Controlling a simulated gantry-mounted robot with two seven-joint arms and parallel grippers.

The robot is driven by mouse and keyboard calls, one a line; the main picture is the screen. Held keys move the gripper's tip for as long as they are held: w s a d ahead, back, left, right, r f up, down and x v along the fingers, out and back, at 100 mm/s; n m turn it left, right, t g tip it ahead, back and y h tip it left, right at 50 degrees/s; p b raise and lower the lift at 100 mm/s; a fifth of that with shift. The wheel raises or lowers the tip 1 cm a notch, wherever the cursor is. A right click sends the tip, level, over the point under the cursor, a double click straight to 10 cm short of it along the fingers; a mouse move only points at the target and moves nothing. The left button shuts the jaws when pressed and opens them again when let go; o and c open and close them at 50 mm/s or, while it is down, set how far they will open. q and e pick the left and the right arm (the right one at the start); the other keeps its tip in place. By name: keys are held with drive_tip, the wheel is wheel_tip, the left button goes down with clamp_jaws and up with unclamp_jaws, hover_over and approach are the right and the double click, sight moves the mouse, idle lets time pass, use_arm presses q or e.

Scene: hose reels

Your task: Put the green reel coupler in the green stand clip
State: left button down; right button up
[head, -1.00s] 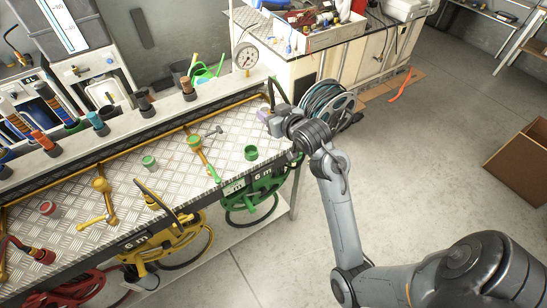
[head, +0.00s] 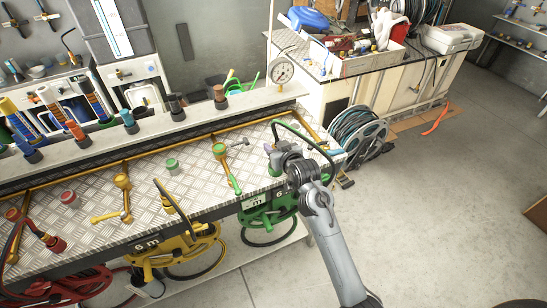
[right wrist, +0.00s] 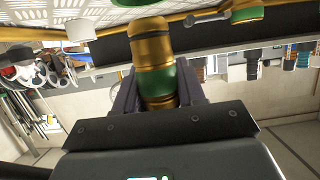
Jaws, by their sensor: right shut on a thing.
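The green reel coupler, a brass cylinder with a green band, shows between my right gripper's fingers (right wrist: 155,95) in the right wrist view (right wrist: 155,65). My right gripper (head: 277,160) is shut on it, low over the right end of the bench, above the green reel (head: 268,215). A dark hose (head: 312,138) arcs over the gripper. A green ring-like piece, perhaps the green stand clip, is mostly hidden by the gripper in the head view; a green edge (right wrist: 122,3) shows at the top of the wrist view. Whether coupler and clip touch cannot be told. My left gripper is not in view.
A green-topped cup (head: 172,166), a red-topped cup (head: 68,198) and a green-handled valve (head: 226,165) stand on the metal bench (head: 145,180). A pressure gauge (head: 281,71) rises behind. A yellow reel (head: 175,250) hangs in front. Open floor lies to the right.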

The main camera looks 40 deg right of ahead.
drive_tip(key=shift+w+a+f, duration=0.1)
drive_tip(key=shift+w+f, duration=0.15)
wheel_tip(320, 180, down, 4)
drive_tip(key=shift+r+b, duration=0.2)
drive_tip(key=shift+b, duration=0.2)
drive_tip(key=shift+f, duration=0.1)
drive_tip(key=shift+f, duration=0.1)
drive_tip(key=o, duration=1.2)
drive_tip(key=shift+f, duration=0.15)
drive_tip(key=shift+c, duration=0.2)
